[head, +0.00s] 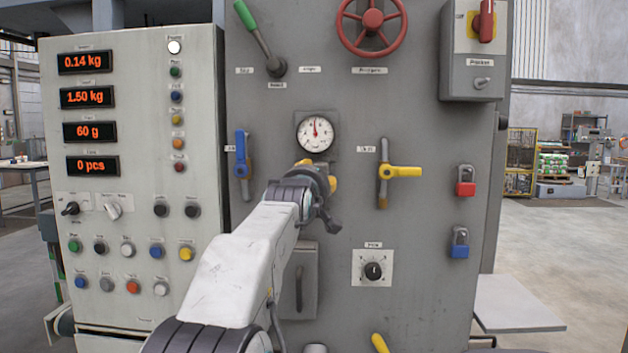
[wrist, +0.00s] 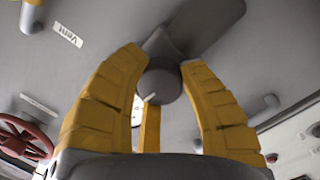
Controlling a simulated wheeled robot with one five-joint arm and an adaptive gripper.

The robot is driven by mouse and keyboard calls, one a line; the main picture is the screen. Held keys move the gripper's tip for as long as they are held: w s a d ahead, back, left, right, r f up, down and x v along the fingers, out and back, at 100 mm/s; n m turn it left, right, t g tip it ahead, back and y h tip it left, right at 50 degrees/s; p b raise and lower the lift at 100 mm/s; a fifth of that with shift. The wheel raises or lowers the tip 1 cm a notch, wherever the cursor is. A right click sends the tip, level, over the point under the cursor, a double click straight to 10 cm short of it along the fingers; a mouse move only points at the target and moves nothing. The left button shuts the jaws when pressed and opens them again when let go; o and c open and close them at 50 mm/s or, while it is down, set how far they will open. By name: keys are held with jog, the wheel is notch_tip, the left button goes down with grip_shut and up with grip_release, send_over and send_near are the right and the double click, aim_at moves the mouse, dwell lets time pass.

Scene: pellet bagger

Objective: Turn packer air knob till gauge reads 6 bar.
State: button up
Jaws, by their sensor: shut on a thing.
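The pressure gauge (head: 315,132) is a round white dial on the grey machine front in the head view. Its red needle points about straight up; the numbers are too small to read. My gripper (head: 331,183) is just below the gauge and hides most of what it holds there. In the wrist view, my gripper's yellow fingers (wrist: 165,85) are shut on a round grey knob (wrist: 160,82), one on each side. A yellow strip stands between them below the knob. A sliver of white dial shows beside that strip.
A blue-handled valve (head: 242,155) is left of my gripper and a yellow-handled valve (head: 400,171) is right. A red handwheel (head: 372,20) and a green lever (head: 246,15) are above. A black dial (head: 373,270) is below right. The control panel (head: 130,120) stands at left.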

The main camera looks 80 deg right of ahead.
dwell(0.4)
jog(key=m+p, duration=0.1)
jog(key=m, duration=0.2)
jog(key=shift+r, duration=0.15)
jog(key=shift+m+y+p, duration=0.3)
jog(key=shift+m+p, duration=0.15)
jog(key=shift+m, duration=1.65)
jog(key=o, duration=1.2)
jog(key=shift+w, duration=0.1)
jog(key=shift+w+a+r, duration=0.1)
jog(key=shift+a+r, duration=0.05)
jog(key=shift+a, duration=2.85)
jog(key=shift+w+a+r, duration=0.1)
jog(key=shift+a, duration=2.85)
